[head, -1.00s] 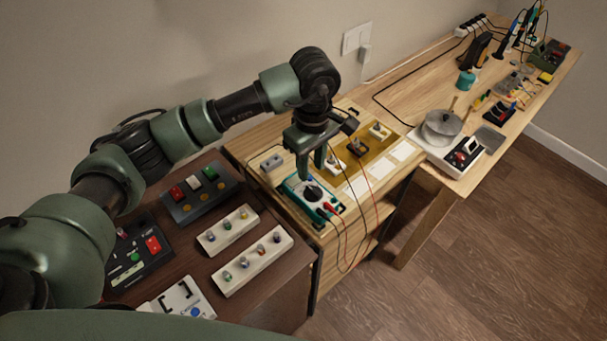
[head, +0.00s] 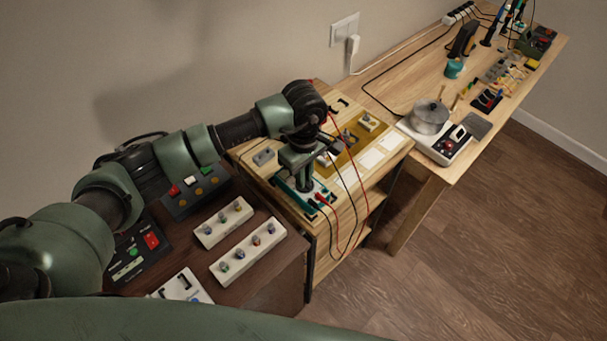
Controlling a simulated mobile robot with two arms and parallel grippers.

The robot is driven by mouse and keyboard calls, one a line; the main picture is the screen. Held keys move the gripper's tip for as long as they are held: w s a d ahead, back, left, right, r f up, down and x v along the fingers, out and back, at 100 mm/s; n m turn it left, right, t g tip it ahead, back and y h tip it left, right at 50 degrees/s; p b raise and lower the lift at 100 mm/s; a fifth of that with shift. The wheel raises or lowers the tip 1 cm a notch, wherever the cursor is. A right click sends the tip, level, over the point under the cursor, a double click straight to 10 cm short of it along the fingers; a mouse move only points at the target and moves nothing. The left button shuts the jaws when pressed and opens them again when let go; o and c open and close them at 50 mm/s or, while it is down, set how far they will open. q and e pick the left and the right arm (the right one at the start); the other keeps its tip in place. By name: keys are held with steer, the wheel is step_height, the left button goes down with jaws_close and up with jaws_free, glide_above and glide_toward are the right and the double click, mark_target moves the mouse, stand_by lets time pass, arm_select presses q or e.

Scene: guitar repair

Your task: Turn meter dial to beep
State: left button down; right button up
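The meter (head: 321,192) is a teal-edged device with a pale face, lying near the front of the small wooden bench. My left gripper (head: 305,186) points down over the middle of the meter. Its fingers line up one behind the other in the head view and hide the dial, so I cannot tell whether they touch it or how far apart they are. A red and a black lead run from the meter's right end. My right gripper is not in view.
A yellow-brown board (head: 352,154) with small parts lies behind the meter. Two white knob strips (head: 228,223) and dark button boxes stand on the dark table at left. A pot (head: 429,118) sits on the long bench at right. Loose cables hang over the small bench's front.

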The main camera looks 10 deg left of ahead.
arm_select(q)
steer(key=shift+f+n+b, duration=0.1)
steer(key=shift+n+b, duration=0.2)
steer(key=shift+a+f+n+b, duration=0.1)
steer(key=shift+n+b, duration=0.4)
steer(key=shift+b, duration=0.05)
steer(key=n+b, duration=0.3)
steer(key=n, duration=0.1)
steer(key=shift+b, duration=0.4)
steer(key=n+b, duration=0.3)
steer(key=n, duration=0.1)
steer(key=shift+s+n, duration=0.1)
steer(key=shift+n, duration=0.2)
steer(key=shift+s+n+b, duration=0.1)
steer(key=shift+n+b, duration=1.2)
steer(key=shift+n, duration=0.5)
steer(key=shift+r, duration=0.2)
